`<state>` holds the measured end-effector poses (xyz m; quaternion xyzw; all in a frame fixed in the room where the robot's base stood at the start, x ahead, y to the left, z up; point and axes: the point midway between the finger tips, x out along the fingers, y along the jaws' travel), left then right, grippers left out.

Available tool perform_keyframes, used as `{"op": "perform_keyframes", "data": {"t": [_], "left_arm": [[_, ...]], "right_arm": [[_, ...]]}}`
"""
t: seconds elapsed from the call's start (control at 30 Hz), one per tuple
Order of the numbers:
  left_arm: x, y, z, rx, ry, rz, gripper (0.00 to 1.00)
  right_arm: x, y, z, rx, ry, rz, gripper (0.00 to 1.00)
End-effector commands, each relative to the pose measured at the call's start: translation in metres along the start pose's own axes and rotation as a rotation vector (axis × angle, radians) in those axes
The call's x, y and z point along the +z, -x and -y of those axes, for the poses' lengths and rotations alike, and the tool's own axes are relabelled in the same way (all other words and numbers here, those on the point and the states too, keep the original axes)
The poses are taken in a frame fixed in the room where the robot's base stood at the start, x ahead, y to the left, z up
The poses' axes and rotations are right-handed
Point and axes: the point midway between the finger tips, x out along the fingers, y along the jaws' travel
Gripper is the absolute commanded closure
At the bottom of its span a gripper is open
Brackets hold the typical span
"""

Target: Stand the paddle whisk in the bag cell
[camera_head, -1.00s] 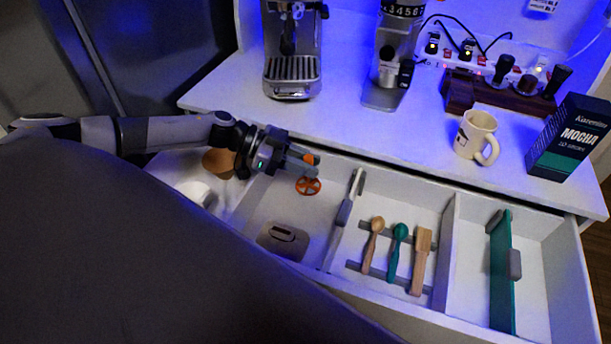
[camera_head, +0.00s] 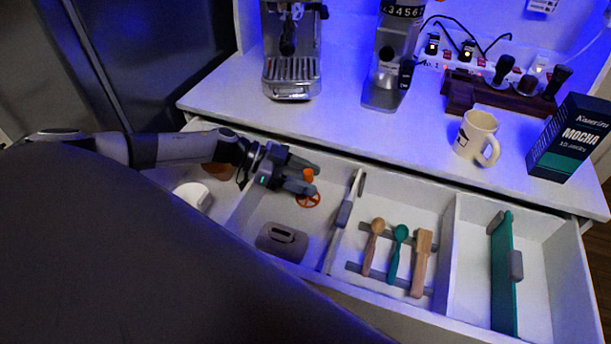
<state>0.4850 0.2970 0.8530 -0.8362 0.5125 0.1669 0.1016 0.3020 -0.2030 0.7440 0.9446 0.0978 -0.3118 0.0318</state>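The paddle whisk (camera_head: 307,200) shows as an orange wheel-like head with an orange knob above it. It is upright in the drawer cell (camera_head: 253,222) that also holds a grey handled piece, probably the bag cell. My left gripper (camera_head: 314,179) is at the whisk's top, its two fingers apart on either side of the orange knob. The gripper hides part of the whisk, and I cannot tell whether its foot touches the cell floor. My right gripper is not in view.
The grey handled piece (camera_head: 283,242) lies at the cell's front. A divider (camera_head: 343,215) separates it from the spoon cell with several utensils. A teal board (camera_head: 502,270) stands in the right cell. The counter edge lies behind the drawer; a mug (camera_head: 477,134) stands on it.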

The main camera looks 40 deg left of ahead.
Motion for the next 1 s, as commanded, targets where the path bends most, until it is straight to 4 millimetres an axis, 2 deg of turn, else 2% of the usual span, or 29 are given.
{"op": "perform_keyframes", "data": {"t": [0.13,0.27,0.7,0.83,1.0], "left_arm": [[-0.004,0.002,0.0,0.0,-0.001,0.0,0.49],[-0.001,0.017,0.001,-0.002,0.001,0.003,0.49],[-0.001,0.102,0.001,-0.002,0.0,0.004,0.49],[-0.002,0.116,0.001,-0.001,0.0,0.002,0.49],[-0.003,0.121,0.0,0.001,-0.001,0.0,0.49]], "right_arm": [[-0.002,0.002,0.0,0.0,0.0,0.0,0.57],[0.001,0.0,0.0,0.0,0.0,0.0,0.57],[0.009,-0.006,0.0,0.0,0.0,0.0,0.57],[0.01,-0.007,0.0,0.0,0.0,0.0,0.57],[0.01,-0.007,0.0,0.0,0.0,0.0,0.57]]}}
